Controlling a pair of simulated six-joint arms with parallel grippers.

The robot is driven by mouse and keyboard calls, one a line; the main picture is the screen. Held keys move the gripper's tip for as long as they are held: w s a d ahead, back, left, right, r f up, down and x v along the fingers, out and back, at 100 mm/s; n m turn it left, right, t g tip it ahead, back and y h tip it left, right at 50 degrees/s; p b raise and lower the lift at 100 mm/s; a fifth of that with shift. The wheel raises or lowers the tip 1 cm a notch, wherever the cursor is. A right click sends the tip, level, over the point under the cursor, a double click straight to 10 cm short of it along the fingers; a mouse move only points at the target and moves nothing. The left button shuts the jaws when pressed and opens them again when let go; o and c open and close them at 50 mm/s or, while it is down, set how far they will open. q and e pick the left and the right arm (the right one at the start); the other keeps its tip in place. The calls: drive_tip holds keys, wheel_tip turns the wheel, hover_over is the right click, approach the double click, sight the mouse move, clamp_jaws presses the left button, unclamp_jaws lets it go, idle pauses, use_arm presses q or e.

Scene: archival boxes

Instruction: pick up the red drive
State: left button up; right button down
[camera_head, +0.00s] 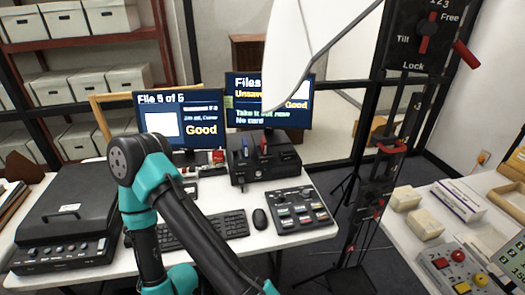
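A small upright red piece, which looks like the red drive (263,144), stands in the top of a black dock box (265,168) below the right monitor. A blue drive (245,148) stands upright beside it, to its left. A small red-and-white item (218,157) sits on the desk left of the dock; it is too small to identify. My teal and black arm rises from the bottom left, bends at its elbow and runs down to the bottom edge. Neither of my grippers shows in this view.
A keyboard (205,231), mouse (260,219) and button panel (292,211) lie in front of the dock. A black scanner-like case (70,224) fills the desk's left. A black stand (375,185) rises right of the desk. A white panel (290,50) hangs before the right monitor (240,108).

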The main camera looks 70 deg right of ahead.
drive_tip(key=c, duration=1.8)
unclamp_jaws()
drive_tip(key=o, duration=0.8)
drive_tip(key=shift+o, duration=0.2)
